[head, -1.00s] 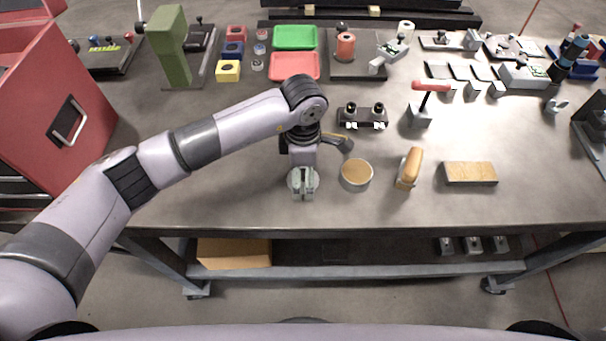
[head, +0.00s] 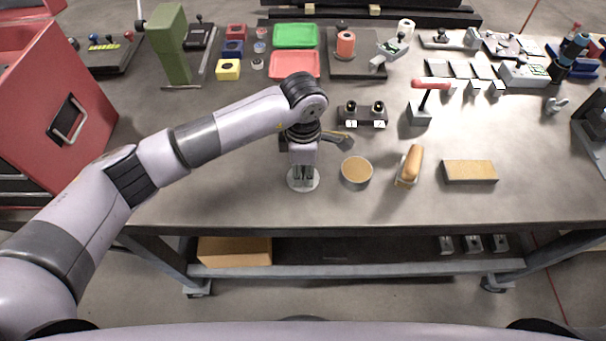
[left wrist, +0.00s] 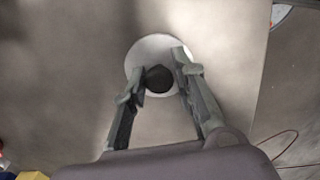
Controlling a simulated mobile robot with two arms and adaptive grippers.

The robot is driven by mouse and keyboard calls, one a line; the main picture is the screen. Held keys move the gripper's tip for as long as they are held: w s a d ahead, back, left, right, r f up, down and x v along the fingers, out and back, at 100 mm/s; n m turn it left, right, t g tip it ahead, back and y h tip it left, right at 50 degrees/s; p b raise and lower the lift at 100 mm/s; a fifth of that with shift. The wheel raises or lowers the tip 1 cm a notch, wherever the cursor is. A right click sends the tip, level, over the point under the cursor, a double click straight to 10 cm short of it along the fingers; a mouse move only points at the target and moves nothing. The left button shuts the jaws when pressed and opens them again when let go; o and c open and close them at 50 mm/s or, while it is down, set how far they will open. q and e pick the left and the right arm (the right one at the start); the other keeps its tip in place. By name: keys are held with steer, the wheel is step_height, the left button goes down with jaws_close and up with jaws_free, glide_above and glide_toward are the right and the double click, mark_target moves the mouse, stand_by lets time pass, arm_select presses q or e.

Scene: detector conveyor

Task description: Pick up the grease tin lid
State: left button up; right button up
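The grease tin lid (head: 314,184) is a pale round disc lying flat on the bench, left of the open grease tin (head: 356,172) with its tan filling. In the left wrist view the lid (left wrist: 147,50) shows a dark round knob (left wrist: 158,79) at its middle. My left gripper (head: 303,179) points down over the lid, and its fingers hide part of it. In the left wrist view the gripper (left wrist: 161,76) is open, with one finger on each side of the knob. I cannot tell whether a finger touches it. My right gripper is not in view.
A wooden-handled brush (head: 410,167) and a tan-topped block (head: 469,172) lie right of the tin. A black double-knob fixture (head: 362,115) stands behind. A red toolbox (head: 55,110) is at the left. The bench front near the lid is clear.

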arm_select(q)
steer(key=shift+f, duration=0.1)
jaws_close()
